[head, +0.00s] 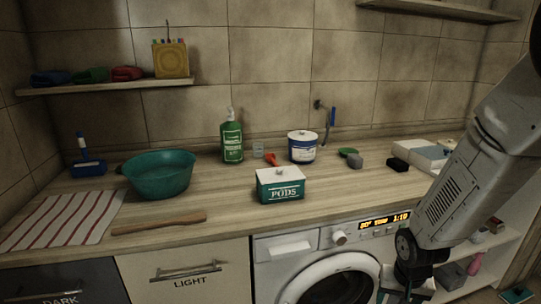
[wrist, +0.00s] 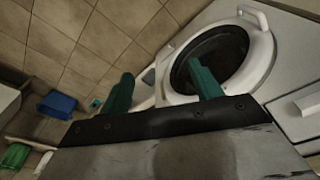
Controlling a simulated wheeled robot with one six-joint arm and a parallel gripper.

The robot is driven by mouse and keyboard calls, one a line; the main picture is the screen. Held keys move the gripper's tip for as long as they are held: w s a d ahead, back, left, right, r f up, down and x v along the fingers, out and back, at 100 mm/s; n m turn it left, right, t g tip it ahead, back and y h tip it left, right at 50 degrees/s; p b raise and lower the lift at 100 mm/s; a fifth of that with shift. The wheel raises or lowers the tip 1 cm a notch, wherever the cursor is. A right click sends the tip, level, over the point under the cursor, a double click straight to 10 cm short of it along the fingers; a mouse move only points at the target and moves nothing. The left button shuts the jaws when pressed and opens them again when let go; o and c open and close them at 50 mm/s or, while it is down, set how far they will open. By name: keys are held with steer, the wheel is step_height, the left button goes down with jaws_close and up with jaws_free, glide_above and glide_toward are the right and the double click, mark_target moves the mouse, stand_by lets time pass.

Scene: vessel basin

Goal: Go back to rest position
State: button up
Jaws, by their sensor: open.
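My gripper is open and empty in the wrist view (wrist: 160,88), its two green fingers spread wide apart. It hangs low in front of the washing machine (head: 328,240), below the counter's front edge. In the head view my arm comes down on the right side and the gripper is partly cut off at the bottom edge. The machine's round door (wrist: 218,60) shows behind the fingers in the wrist view. Whether that door is fully closed I cannot tell.
The counter (head: 225,215) holds a teal basin (head: 160,176), a pods box (head: 280,187), a green bottle (head: 232,142), a white-blue tub (head: 302,148) and a striped cloth (head: 62,218). Open shelves stand at right. A blue container (wrist: 57,104) lies on the floor.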

steer(key=s+a+r+n, duration=0.1)
steer(key=s+a+r, duration=0.1)
steer(key=s+r, duration=0.7)
steer(key=s+a+r+n, duration=0.2)
steer(key=s+r, duration=0.8)
steer(key=r, duration=0.7)
steer(key=shift+a+r+y, duration=0.2)
steer(key=shift+a+y, duration=0.1)
